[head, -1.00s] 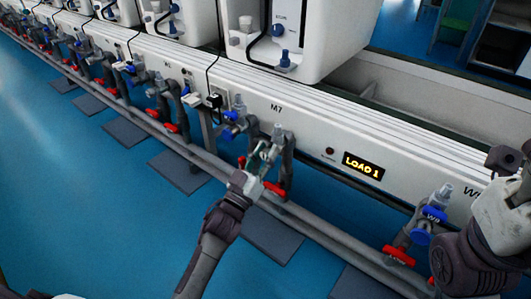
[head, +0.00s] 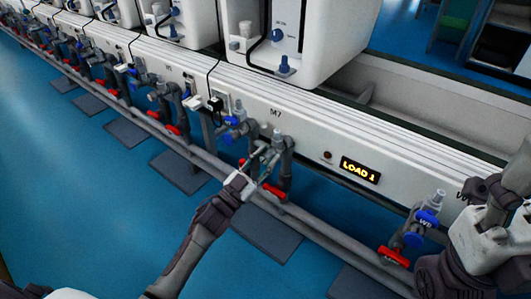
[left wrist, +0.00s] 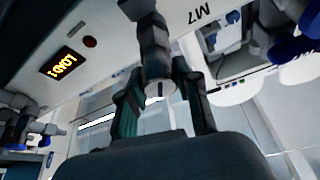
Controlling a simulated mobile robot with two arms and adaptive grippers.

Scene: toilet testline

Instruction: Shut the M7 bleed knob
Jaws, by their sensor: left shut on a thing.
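The M7 station is marked on the white rail in the head view, with a grey pipe fitting (head: 286,160) below the label. My left gripper (head: 262,162) is at this fitting, its arm reaching up from below. In the left wrist view a grey knob-like end with a slot (left wrist: 158,88) sits between the two dark fingers (left wrist: 160,100), and they are shut on it. The knob's turn angle is hard to read. My right gripper (head: 485,200) is at the right edge, away from M7; its finger opening is unclear.
A blue valve (head: 232,122) stands left of M7, and a red handle (head: 273,192) is below it. The yellow LOAD 1 display (head: 359,170) is to the right. A blue valve (head: 428,219) and red handle (head: 394,256) are near my right arm. A long grey pipe (head: 330,235) runs along the front.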

